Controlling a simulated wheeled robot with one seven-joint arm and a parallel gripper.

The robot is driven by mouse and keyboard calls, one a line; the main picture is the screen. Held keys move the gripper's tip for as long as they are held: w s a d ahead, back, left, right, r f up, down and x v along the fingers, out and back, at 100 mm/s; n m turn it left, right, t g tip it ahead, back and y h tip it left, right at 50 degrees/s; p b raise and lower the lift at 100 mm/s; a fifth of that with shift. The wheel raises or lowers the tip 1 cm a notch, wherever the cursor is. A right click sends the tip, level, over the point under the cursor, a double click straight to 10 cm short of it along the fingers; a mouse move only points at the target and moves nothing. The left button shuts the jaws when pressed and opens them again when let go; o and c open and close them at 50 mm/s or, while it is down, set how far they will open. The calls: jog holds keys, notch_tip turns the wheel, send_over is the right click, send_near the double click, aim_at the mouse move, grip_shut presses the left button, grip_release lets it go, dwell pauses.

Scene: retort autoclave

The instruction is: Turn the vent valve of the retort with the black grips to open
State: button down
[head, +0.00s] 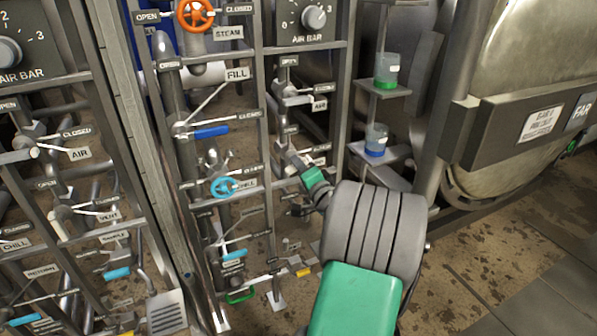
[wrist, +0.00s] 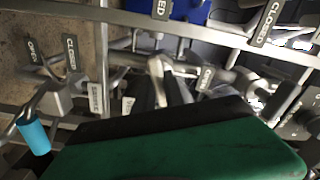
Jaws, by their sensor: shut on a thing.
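My gripper (head: 296,163) reaches into the valve panel's right-hand column in the head view. It is shut on a lever there, just below the AIR valve. In the wrist view my green gripper body fills the bottom, and a pale metal lever (wrist: 156,70) runs down behind it. A VENT label (wrist: 127,105) stands just left of that lever, so I take it as the vent valve's. An OPEN plate shows to its right and a CLOSED plate (wrist: 71,53) further left. The lever's grip and exact angle are hidden by my gripper.
Left of my arm, the middle column has an orange STEAM handwheel (head: 195,14), a blue FILL lever (head: 211,132) and a blue CHILL handwheel (head: 224,187). Shelves with a green-bottomed beaker (head: 386,70) and a blue-bottomed beaker (head: 376,139) stand close right. Floor is open at right.

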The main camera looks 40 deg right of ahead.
jog(key=shift+f+n+b, duration=0.1)
jog(key=shift+n+b, duration=0.3)
jog(key=shift+n, duration=0.1)
jog(key=c, duration=1.4)
grip_release()
jog(key=v, duration=0.7)
jog(key=shift+s+a+p, duration=0.2)
jog(key=shift+s+p, duration=0.2)
jog(key=shift+p, duration=0.05)
